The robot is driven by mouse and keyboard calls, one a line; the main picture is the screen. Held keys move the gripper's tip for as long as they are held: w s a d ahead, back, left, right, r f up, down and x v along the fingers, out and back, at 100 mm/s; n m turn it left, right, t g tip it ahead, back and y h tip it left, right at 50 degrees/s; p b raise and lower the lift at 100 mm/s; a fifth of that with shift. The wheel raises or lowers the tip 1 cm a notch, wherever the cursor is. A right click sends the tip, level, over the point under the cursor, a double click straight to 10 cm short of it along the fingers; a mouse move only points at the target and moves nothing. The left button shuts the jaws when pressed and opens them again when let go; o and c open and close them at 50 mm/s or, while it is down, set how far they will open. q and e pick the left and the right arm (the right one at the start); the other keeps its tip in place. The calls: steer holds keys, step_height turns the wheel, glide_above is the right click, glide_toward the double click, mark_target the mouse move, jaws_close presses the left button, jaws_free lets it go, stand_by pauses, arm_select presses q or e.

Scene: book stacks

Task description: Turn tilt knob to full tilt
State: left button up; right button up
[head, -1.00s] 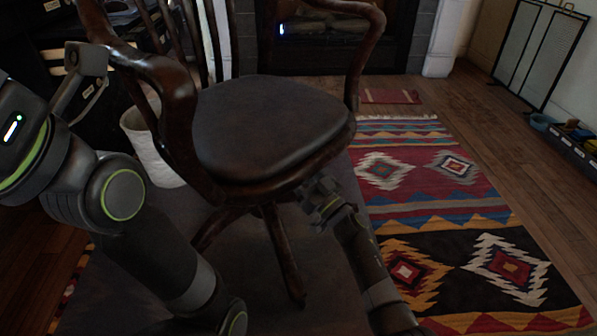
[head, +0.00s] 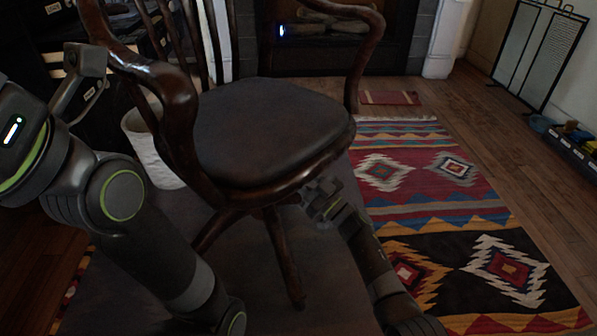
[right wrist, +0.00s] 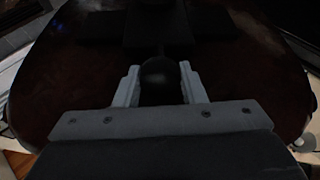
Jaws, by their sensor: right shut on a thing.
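The wooden chair (head: 265,130) with a dark leather seat stands in the middle of the head view. My right gripper (head: 322,197) is under the front right edge of the seat. In the right wrist view, the right gripper (right wrist: 160,88) has its two grey stepped fingers on either side of a dark round knob (right wrist: 160,72), and it is shut on it. The knob sits below the dark underside of the seat; its marks and turn angle are too dark to read. In the head view the knob is hidden. My left arm is at the left, its gripper not clearly visible.
A patterned rug (head: 440,190) lies right of the chair on the wood floor. A white basket (head: 150,150) stands behind the chair's left arm. A fireplace (head: 335,45) and a folding screen (head: 538,50) are at the back. The chair legs stand close to my right arm.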

steer(key=shift+d+n+g+y, duration=0.1)
steer(key=shift+n+g+y, duration=0.45)
steer(key=shift+n, duration=0.85)
steer(key=shift+n+g+y, duration=0.35)
steer(key=shift+n+g, duration=0.4)
steer(key=shift+n, duration=0.65)
steer(key=shift+p, duration=0.3)
steer(key=o, duration=1)
